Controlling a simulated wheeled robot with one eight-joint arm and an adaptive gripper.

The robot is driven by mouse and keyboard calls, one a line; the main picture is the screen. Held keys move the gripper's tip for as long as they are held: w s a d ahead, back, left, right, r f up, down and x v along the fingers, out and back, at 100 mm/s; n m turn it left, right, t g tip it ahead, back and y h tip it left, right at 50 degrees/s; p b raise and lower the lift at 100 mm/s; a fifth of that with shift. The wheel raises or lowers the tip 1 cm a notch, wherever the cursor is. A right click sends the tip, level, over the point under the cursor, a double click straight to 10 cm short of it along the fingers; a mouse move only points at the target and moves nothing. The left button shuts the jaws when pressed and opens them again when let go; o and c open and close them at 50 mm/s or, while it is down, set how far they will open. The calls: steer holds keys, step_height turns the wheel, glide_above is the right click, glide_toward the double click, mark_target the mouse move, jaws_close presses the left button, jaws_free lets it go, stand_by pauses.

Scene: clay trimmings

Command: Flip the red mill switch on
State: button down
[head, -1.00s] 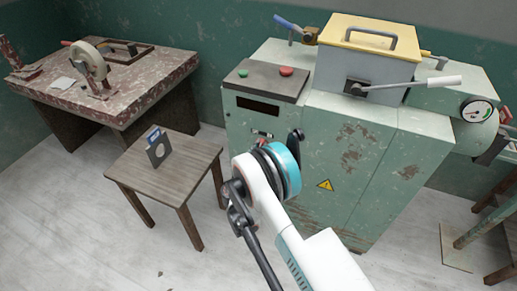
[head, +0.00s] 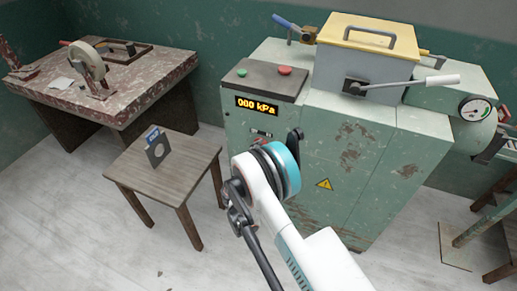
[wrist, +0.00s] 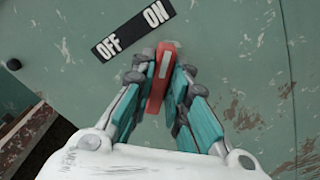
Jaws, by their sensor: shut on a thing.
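The red switch (wrist: 158,85) sits on the green machine front in the wrist view, below a black OFF/ON label (wrist: 131,29). Its lever has a pale stripe, and its upper end points toward the ON side of the label. My gripper (wrist: 161,70) is shut on the switch, with a finger on each side. The display (head: 257,106) on the green mill cabinet (head: 345,135) is lit and reads 000 kPa in amber.
A green and a red button (head: 285,71) are on the dark panel above the display. A lidded box (head: 365,60) with a lever tops the cabinet. A small wooden table (head: 185,160) stands left, and a worn red bench (head: 130,95) stands behind it. Floor shows between them.

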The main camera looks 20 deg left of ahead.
mark_target(262, 124)
stand_by(0.3)
steer(key=c, duration=1.6)
jaws_free()
steer(key=shift+o, duration=0.2)
step_height(262, 124, up, 10)
steer(key=shift+f, duration=0.1)
